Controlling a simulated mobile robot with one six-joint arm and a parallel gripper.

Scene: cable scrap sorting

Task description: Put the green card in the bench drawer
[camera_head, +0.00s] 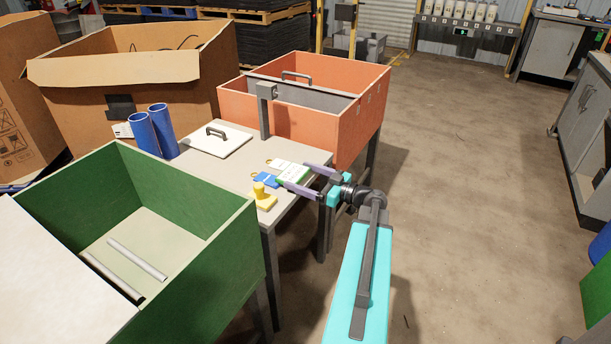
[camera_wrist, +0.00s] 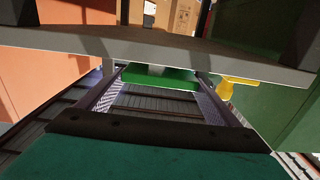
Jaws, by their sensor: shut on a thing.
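The green card (camera_head: 291,174), with a white face, is at the bench's right edge in the head view. My gripper (camera_head: 294,174) is shut on it, one purple-grey finger on each side. In the wrist view the green card (camera_wrist: 158,77) spans the gap between the fingertips. I cannot tell whether it touches the bench top. The bench (camera_head: 228,178) has a pale top. I cannot make out the bench drawer clearly.
A blue card (camera_head: 264,180), a white card (camera_head: 276,163) and a yellow stamp-like object (camera_head: 263,196) lie beside the green card. A white lid (camera_head: 216,142) and blue cylinders (camera_head: 161,131) are behind. Orange (camera_head: 350,125) and green (camera_head: 205,275) bins flank the bench.

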